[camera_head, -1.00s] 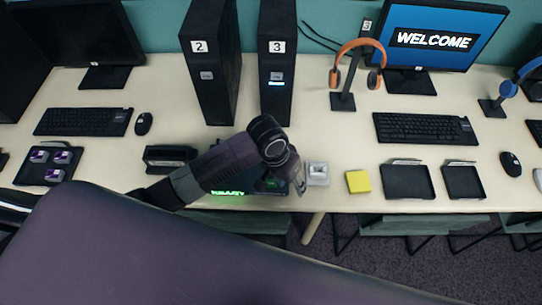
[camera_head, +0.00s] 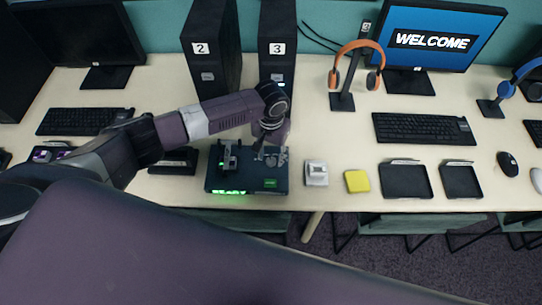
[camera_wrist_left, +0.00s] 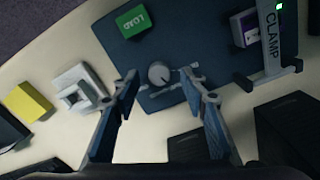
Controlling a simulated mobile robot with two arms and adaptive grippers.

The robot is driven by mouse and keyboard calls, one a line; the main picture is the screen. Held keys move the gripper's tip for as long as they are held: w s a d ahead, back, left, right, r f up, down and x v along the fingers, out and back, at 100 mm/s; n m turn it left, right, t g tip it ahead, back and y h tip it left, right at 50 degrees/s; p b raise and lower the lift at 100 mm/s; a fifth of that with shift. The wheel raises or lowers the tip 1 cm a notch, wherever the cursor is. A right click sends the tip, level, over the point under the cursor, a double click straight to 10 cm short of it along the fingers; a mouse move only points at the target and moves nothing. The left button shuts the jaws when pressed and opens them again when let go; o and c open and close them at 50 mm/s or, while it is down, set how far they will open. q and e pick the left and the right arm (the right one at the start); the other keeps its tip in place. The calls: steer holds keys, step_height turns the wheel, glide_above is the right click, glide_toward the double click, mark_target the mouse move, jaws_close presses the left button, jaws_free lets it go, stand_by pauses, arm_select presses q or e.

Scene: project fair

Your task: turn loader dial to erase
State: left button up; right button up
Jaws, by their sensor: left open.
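The loader (camera_head: 213,180) is a dark blue box near the table's front edge, with a green READY display (camera_head: 229,192) and a green button (camera_head: 270,183). In the left wrist view the loader (camera_wrist_left: 190,50) shows its LOAD button (camera_wrist_left: 137,20), a CLAMP lever (camera_wrist_left: 270,45) with a purple piece (camera_wrist_left: 244,28) beside it, and a round grey dial (camera_wrist_left: 159,74). My left gripper (camera_head: 271,154) is over the loader's back right part. In its wrist view the open fingers (camera_wrist_left: 158,82) stand on either side of the dial; contact cannot be told. The dial's setting is not readable.
A small white-grey device (camera_head: 316,173) and a yellow block (camera_head: 357,181) lie right of the loader. Black towers marked 2 (camera_head: 212,100) and 3 (camera_head: 277,70) stand behind it. Two black trays (camera_head: 405,192) lie further right. A black holder (camera_head: 174,160) is at left.

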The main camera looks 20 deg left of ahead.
arm_select(q)
steer(key=shift+f, duration=0.85)
steer(key=shift+c, duration=0.4)
jaws_close()
